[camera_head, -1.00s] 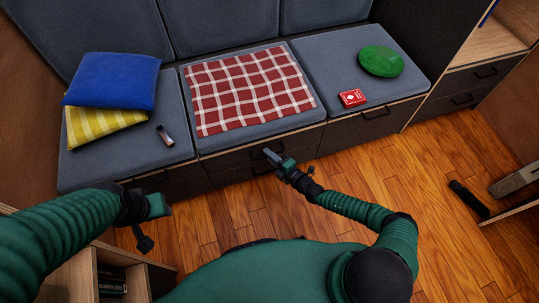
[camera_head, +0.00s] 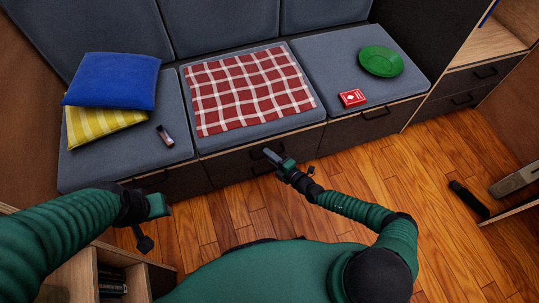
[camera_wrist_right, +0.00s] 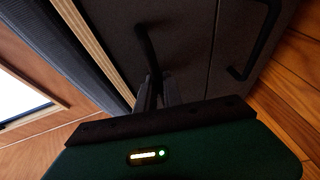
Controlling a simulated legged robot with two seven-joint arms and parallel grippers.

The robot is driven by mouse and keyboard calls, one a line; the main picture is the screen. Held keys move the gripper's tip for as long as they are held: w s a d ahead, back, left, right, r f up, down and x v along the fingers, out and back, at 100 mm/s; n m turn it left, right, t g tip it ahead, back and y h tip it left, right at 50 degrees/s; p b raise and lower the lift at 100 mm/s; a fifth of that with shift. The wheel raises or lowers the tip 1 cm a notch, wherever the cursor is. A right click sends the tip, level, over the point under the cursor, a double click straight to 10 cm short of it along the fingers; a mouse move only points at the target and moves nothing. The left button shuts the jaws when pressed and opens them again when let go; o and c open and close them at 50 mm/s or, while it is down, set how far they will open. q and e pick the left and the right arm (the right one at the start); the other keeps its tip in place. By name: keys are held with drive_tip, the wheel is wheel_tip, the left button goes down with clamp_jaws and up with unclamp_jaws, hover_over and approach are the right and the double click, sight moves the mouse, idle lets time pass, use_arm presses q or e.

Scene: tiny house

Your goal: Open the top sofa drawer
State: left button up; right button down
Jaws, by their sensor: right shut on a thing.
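The top sofa drawer (camera_head: 236,157) is a dark front under the middle seat, and it looks closed. Its black bar handle (camera_wrist_right: 146,45) shows in the right wrist view, running down between my fingers. My right gripper (camera_head: 268,153) is at this handle; it also shows in the right wrist view (camera_wrist_right: 155,92), shut on the handle. The fingers partly hide the handle's near end. My left gripper (camera_head: 150,222) hangs at the lower left, away from the sofa, and its fingers are not clear.
Open wooden floor (camera_head: 370,170) lies in front.

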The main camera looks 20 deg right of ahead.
drive_tip(key=shift+d+f, duration=0.1)
drive_tip(key=shift+d, duration=0.1)
drive_tip(key=s+d+p, duration=0.1)
drive_tip(key=s+p, duration=0.4)
drive_tip(key=s, duration=2.9)
drive_tip(key=shift+s+p, duration=0.3)
drive_tip(key=shift+p, duration=0.05)
drive_tip(key=c, duration=1.5)
unclamp_jaws()
